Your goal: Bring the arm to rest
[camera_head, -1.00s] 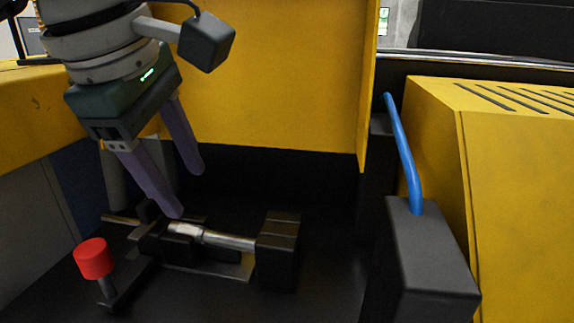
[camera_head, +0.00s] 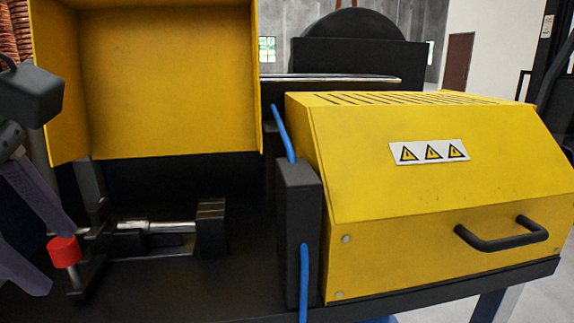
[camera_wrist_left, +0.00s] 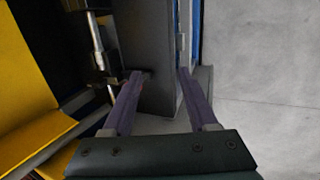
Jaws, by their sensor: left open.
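My left gripper (camera_head: 50,262) is at the far left edge of the head view, with its purple fingers spread and nothing between them. It also shows in the left wrist view (camera_wrist_left: 162,75), open and empty over a dark panel edge. In the head view the fingers are beside the red knob (camera_head: 64,251); I cannot tell whether they touch it. A shiny metal tube (camera_head: 165,227) lies level in the black fixture (camera_head: 211,228), apart from the gripper. A metal rod (camera_wrist_left: 97,35) shows in the left wrist view. My right gripper is not in view.
A raised yellow cover (camera_head: 165,80) stands behind the fixture. A closed yellow housing (camera_head: 420,200) with a black handle (camera_head: 505,234) fills the right. A black post (camera_head: 297,230) with blue hoses stands between. Pale floor (camera_wrist_left: 265,120) is clear right of the gripper.

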